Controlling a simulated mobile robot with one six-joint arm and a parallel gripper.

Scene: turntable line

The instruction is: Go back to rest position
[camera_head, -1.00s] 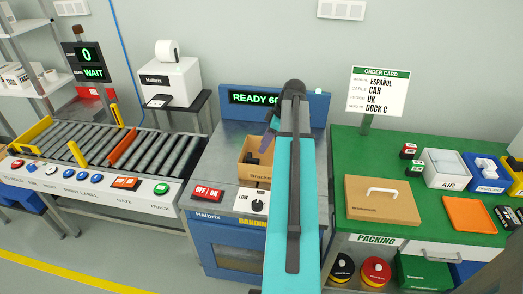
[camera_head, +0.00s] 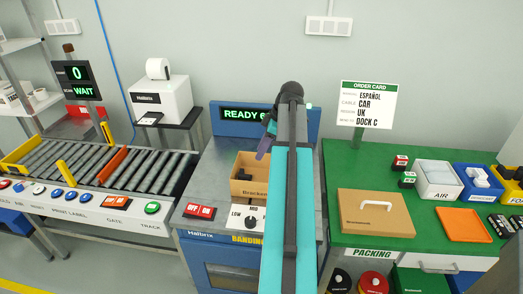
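My teal and dark grey arm reaches up the middle of the view, in front of the banding machine (camera_head: 207,250). Its far end is over the back of the machine's top, near the display reading READY. A dark, purplish part, perhaps my gripper (camera_head: 266,143), shows at the left of the arm's end, above an open cardboard box (camera_head: 243,188). Its fingers cannot be made out, so I cannot tell whether it is open or shut. The box stands on the machine's grey top and has dark items inside.
Left is a roller conveyor (camera_head: 120,170) with buttons, a WAIT display (camera_head: 78,80) and a label printer (camera_head: 160,100). Right is a green packing table (camera_head: 340,175) with a closed cardboard box (camera_head: 377,218), an orange tray (camera_head: 462,225), coloured bins and an order card (camera_head: 367,103).

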